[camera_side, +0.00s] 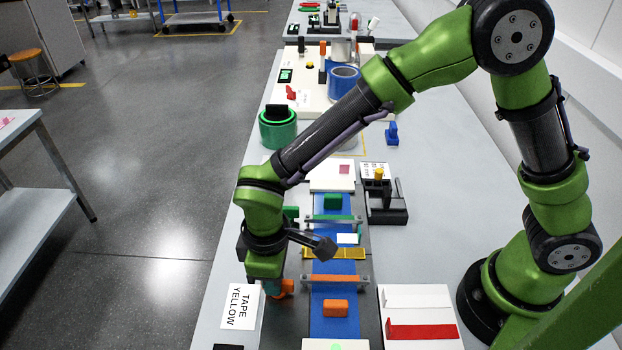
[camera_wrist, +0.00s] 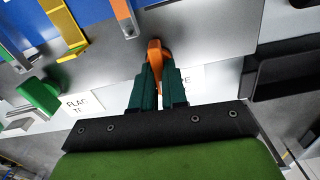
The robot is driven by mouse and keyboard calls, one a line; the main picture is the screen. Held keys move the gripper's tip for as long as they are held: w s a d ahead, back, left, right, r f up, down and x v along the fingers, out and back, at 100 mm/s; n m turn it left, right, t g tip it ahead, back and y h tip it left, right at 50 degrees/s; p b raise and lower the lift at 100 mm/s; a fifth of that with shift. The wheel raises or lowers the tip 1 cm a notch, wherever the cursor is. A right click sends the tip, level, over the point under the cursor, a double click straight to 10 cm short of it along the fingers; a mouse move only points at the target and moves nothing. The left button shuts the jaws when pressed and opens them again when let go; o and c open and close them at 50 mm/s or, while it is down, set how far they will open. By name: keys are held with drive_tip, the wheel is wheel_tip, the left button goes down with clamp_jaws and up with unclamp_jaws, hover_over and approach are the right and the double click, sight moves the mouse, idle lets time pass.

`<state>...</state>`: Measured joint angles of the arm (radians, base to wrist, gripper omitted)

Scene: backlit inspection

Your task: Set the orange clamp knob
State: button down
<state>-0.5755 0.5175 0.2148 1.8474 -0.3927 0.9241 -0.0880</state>
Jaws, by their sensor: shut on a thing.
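The orange clamp knob (camera_side: 286,287) sits at the left side of the blue belt, by the end of a grey-and-orange crossbar (camera_side: 336,279). My gripper (camera_side: 273,287) reaches down to it from above, with its teal fingers shut on the knob. In the wrist view, the two fingers (camera_wrist: 158,82) close around the lower part of the orange knob (camera_wrist: 155,52), and its upper end shows beyond the tips. The part of the knob between the fingers is hidden.
An orange block (camera_side: 335,307) and a green block (camera_side: 332,202) lie on the blue belt (camera_side: 330,327). A yellow crossbar (camera_side: 340,253) spans it. A green knob (camera_wrist: 40,96) is nearby. A "TAPE YELLOW" card (camera_side: 240,306) lies left. A white tray with a red strip (camera_side: 422,331) lies right.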

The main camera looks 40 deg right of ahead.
drive_tip(key=shift+r+n, duration=0.1)
drive_tip(key=shift+n, duration=0.4)
drive_tip(key=c, duration=1.2)
unclamp_jaws()
drive_tip(key=shift+o, duration=0.2)
wheel_tip(320, 180, up, 17)
drive_tip(key=s+d+r+m+t, duration=0.1)
drive_tip(key=d+m, duration=0.3)
drive_tip(key=d, duration=0.4)
drive_tip(key=s+d+r+m+t+y, duration=0.1)
drive_tip(key=s+d+m+t, duration=0.2)
drive_tip(key=d, duration=0.5)
drive_tip(key=s+d+r+m+t+y, duration=0.1)
drive_tip(key=s+d+m+t, duration=0.1)
drive_tip(key=d+m, duration=0.4)
drive_tip(key=d+t, duration=0.1)
drive_tip(key=d, duration=0.2)
drive_tip(key=shift+s, duration=0.4)
